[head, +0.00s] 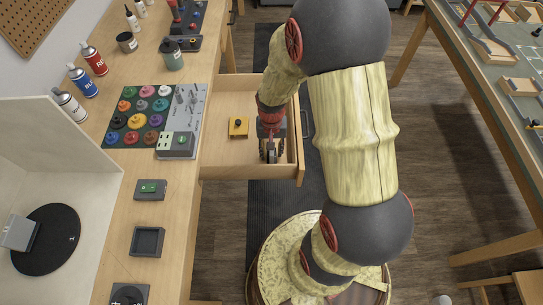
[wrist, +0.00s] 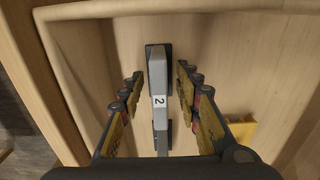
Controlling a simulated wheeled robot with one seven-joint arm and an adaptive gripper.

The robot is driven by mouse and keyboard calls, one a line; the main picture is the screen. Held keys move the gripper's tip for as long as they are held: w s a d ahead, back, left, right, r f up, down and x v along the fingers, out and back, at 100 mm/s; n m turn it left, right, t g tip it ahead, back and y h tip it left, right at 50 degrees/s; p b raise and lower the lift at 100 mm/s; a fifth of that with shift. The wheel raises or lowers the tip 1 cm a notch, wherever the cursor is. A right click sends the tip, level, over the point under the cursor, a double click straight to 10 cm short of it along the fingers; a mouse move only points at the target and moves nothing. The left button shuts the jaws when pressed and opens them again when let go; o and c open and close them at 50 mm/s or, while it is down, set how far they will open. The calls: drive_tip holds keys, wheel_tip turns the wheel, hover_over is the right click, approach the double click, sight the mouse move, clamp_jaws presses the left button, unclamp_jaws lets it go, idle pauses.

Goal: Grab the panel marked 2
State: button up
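The panel marked 2 (wrist: 160,72) is a narrow grey piece with a white label, seen edge-on inside the open drawer (head: 222,158) in the wrist view. A dark part shows behind it. My gripper (wrist: 160,88) is open, with one finger on each side of the panel and a visible gap on both sides. In the head view my gripper (head: 271,150) reaches down into the right part of the drawer. The panel cannot be made out clearly there, behind the gripper.
A yellow block with a dark knob (head: 238,127) lies in the drawer left of my gripper; its yellow edge shows in the wrist view (wrist: 240,130). The drawer walls are close by. The workbench (head: 185,215) left of the drawer holds a tray of colored parts (head: 143,115).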

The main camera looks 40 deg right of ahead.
drive_tip(key=shift+r, duration=0.1)
drive_tip(key=c, duration=0.8)
clamp_jaws()
